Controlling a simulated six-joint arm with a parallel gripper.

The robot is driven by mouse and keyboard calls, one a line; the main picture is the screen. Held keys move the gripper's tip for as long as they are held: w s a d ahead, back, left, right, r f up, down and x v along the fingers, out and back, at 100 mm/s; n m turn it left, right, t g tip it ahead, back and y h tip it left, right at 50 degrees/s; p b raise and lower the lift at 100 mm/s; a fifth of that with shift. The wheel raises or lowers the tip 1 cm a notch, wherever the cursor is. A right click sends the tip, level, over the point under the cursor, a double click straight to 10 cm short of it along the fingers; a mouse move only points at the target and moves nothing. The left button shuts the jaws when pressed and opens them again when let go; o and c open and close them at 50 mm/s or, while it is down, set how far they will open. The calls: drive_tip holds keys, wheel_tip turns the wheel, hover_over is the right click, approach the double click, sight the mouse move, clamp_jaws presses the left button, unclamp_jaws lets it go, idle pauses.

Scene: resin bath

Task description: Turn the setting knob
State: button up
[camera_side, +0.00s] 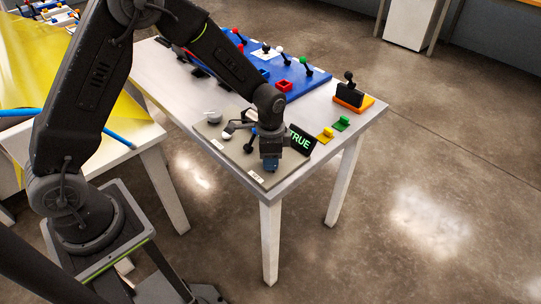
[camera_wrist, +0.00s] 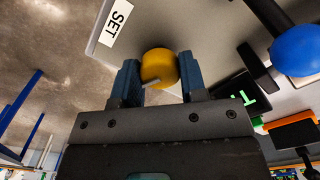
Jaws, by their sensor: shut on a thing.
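The setting knob (camera_wrist: 159,67) is yellow and round with a pale pointer mark on it, in the wrist view. It sits on the grey panel (camera_wrist: 210,25), beside a white label reading SET (camera_wrist: 116,22). My gripper (camera_wrist: 158,78) has one blue finger on each side of the knob and is shut on it. In the side view my gripper (camera_side: 270,165) points down at the panel's near corner and hides the knob.
A lever with a blue ball (camera_wrist: 298,50) stands right of the knob in the wrist view. A white-knobbed lever (camera_side: 228,134) is left of my gripper. Green (camera_side: 342,123) and yellow (camera_side: 326,135) blocks and an orange-based device (camera_side: 352,97) stand to the right. The table edge is close.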

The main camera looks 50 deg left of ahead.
drive_tip(key=shift+m, duration=0.4)
drive_tip(key=o, duration=0.9)
wheel_tip(320, 180, up, 14)
drive_tip(key=shift+f, duration=0.1)
idle(0.4)
